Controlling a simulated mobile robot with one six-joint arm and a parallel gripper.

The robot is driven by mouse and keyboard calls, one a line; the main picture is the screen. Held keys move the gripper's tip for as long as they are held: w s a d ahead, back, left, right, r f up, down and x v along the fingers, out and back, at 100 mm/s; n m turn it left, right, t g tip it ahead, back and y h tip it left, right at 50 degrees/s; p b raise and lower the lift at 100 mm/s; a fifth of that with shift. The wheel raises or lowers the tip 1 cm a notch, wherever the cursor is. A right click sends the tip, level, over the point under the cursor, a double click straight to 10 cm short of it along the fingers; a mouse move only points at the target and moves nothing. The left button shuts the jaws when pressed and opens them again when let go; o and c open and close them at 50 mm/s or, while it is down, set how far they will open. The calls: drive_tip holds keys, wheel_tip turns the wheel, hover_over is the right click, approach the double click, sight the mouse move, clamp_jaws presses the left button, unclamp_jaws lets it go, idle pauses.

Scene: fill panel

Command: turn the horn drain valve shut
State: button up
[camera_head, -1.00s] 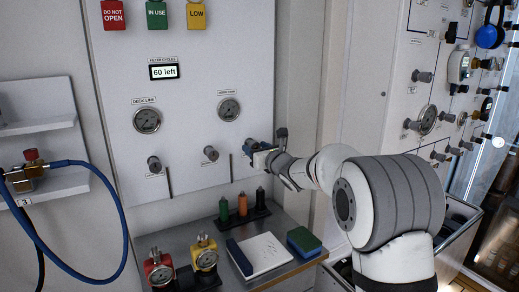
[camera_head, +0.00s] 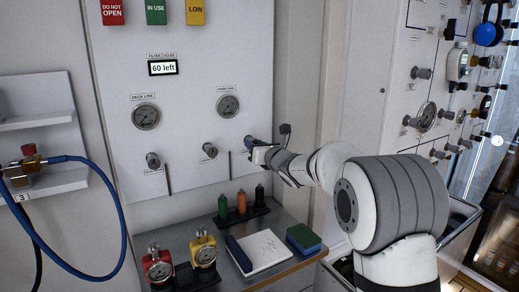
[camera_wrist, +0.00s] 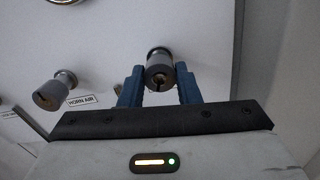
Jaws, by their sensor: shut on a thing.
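My gripper (camera_wrist: 160,88) has its blue fingers on either side of a grey round valve knob (camera_wrist: 160,72), shut on it, at the lower right of the white panel. In the head view my gripper (camera_head: 252,145) is at the panel, and the knob is mostly hidden by the fingers. The label of this knob is not visible, so I cannot confirm that it is the horn drain valve. The knob to its left (camera_wrist: 50,92) has a label reading HORN AIR (camera_wrist: 81,100) beside it.
Below is a grey bench with colored bottles (camera_head: 241,202), two gauged fittings (camera_head: 203,251) and a white pad (camera_head: 262,252). A blue hose (camera_head: 115,205) hangs at left.

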drive_tip(key=m, duration=1.7)
drive_tip(key=shift+r+b, duration=0.35)
drive_tip(key=shift+b, duration=0.05)
drive_tip(key=m+p, duration=0.1)
drive_tip(key=m, duration=0.2)
drive_tip(key=shift+m, duration=0.3)
drive_tip(key=m+p, duration=0.2)
drive_tip(key=m, duration=0.2)
drive_tip(key=shift+r+m+p, duration=0.15)
drive_tip(key=shift+m+p, duration=0.15)
drive_tip(key=shift+p, duration=0.05)
drive_tip(key=m+p, duration=0.2)
drive_tip(key=m, duration=0.2)
drive_tip(key=shift+m+p, duration=0.75)
drive_tip(key=shift+m, duration=0.95)
drive_tip(key=shift+f, duration=0.2)
